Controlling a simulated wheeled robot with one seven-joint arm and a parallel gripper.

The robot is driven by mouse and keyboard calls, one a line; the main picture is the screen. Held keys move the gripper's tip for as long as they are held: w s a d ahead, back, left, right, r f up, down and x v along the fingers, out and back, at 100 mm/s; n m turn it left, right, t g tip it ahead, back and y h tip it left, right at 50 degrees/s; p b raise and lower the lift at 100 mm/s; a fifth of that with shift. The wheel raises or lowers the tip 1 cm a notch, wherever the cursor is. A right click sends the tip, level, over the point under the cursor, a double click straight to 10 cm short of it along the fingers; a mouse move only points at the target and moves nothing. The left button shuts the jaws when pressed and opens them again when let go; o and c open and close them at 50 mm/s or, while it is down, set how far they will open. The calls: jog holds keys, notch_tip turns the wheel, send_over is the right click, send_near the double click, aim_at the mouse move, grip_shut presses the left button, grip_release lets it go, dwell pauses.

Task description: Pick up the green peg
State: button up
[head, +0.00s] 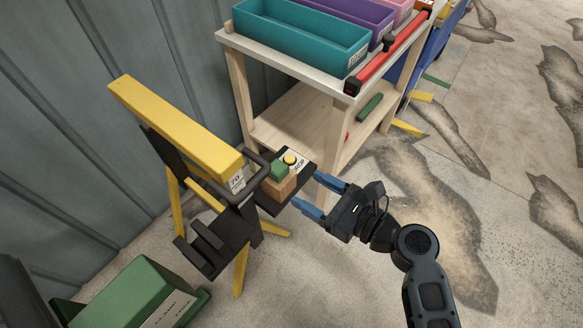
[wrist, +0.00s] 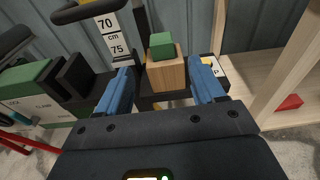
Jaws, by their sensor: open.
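The green peg (head: 281,170) is a small green block on top of a wooden block (head: 280,188). Only its upper part shows. In the wrist view the green peg (wrist: 161,45) stands upright on the wooden block (wrist: 168,72). The wooden block sits on a dark shelf beside a yellow-framed stand. My gripper (head: 308,190) is open, with its blue fingers pointing at the block from the right. In the wrist view my gripper (wrist: 162,68) has one finger on each side of the block, apart from it. The peg appears slightly above and beyond the fingertips.
The yellow beam (head: 180,125) stands at left. A wooden shelf unit (head: 238,90) with a teal bin (head: 300,42) is behind. Floor at right is open.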

aim_at(284, 173)
jog(key=shift+b+x, duration=0.55)
jog(key=shift+x, duration=3.35)
jog(key=shift+w+d+r, duration=0.1)
jog(key=shift+w+r, duration=0.1)
jog(key=shift+c, duration=0.4)
jog(key=c, duration=1)
